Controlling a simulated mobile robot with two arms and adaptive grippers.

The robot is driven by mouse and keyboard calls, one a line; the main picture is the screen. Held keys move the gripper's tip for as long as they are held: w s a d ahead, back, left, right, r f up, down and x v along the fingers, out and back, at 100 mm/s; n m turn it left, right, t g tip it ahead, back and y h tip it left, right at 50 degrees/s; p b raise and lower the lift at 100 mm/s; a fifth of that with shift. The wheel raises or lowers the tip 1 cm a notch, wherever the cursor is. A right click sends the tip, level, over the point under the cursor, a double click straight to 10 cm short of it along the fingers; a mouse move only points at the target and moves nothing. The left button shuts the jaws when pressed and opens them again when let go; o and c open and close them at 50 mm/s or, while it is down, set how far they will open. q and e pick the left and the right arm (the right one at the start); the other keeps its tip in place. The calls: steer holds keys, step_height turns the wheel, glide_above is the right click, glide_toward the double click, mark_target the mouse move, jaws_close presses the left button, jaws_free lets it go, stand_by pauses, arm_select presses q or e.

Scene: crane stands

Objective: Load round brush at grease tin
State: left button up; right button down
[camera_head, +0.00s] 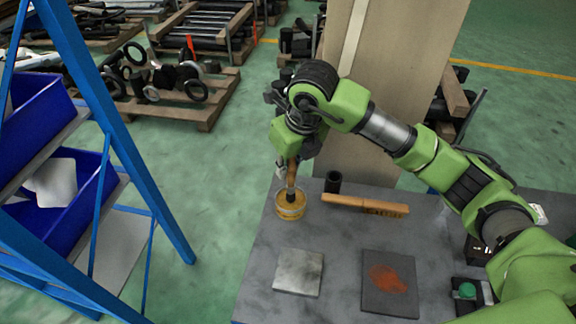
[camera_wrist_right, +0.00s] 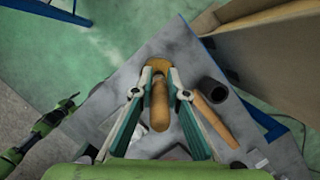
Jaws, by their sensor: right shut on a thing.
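The round brush (camera_head: 292,172) has a wooden handle and stands roughly upright with its head in the yellow grease tin (camera_head: 290,211) at the table's far left corner. My right gripper (camera_head: 293,158) is shut on the brush handle. In the right wrist view the handle (camera_wrist_right: 160,105) sits between the two fingers of my right gripper (camera_wrist_right: 160,90), and part of the tin (camera_wrist_right: 156,64) shows beyond it. The bristles are hidden in the tin. My left gripper is not in the head view; a green and black arm (camera_wrist_right: 45,125) shows at the left of the wrist view.
On the grey table (camera_head: 340,240) are a black cup (camera_head: 333,182), a wooden-handled tool (camera_head: 365,204), a bare grey plate (camera_head: 298,272) and a dark plate with an orange-red patch (camera_head: 390,282). A blue rack with bins (camera_head: 60,190) stands left. A tall wooden board (camera_head: 400,60) rises behind.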

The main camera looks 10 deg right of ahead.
steer(key=shift+s+f+b, duration=0.1)
steer(key=shift+f+b, duration=0.05)
steer(key=shift+b, duration=0.15)
stand_by(1.3)
step_height(320, 180, up, 7)
steer(key=p, duration=0.3)
stand_by(0.5)
stand_by(0.7)
